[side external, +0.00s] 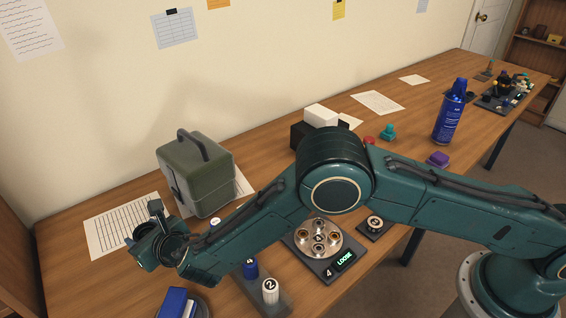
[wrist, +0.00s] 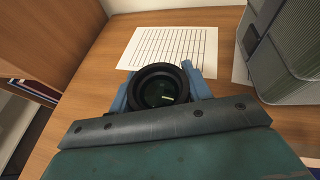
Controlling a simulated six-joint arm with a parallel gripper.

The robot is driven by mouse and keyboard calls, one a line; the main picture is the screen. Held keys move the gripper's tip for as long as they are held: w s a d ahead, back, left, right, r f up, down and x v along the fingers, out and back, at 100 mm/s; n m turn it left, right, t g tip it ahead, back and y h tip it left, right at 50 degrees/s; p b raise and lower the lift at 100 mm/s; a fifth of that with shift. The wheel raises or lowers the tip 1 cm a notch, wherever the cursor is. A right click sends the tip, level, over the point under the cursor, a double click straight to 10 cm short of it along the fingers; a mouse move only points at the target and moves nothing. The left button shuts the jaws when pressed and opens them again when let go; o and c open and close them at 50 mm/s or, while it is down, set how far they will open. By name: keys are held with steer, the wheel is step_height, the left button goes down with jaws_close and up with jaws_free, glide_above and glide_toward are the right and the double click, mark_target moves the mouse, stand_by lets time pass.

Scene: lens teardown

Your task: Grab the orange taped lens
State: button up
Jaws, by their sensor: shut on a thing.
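My gripper (wrist: 160,88) is shut on a black round lens (wrist: 158,92), which sits between its two blue jaws in the wrist view. The lens shows a thick black ring with dark glass and a bright reflection. No orange tape shows on the part of it in view. In the side external view my gripper (side external: 148,235) is at the far left, over the wooden table and beside the lined paper sheet (side external: 118,227). The lens is hard to make out there against the dark gripper. Its underside is hidden.
An olive case (side external: 197,172) with a handle stands right of my gripper. Numbered cylinders, blue (side external: 250,267) and white (side external: 270,290), stand near the front. A round metal holder (side external: 319,238) sits by a "LOOSE" display. A blue can (side external: 449,112) stands farther right.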

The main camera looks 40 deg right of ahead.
mark_target(142, 229)
step_height(142, 229, up, 16)
stand_by(0.5)
steer(key=shift+r, duration=0.2)
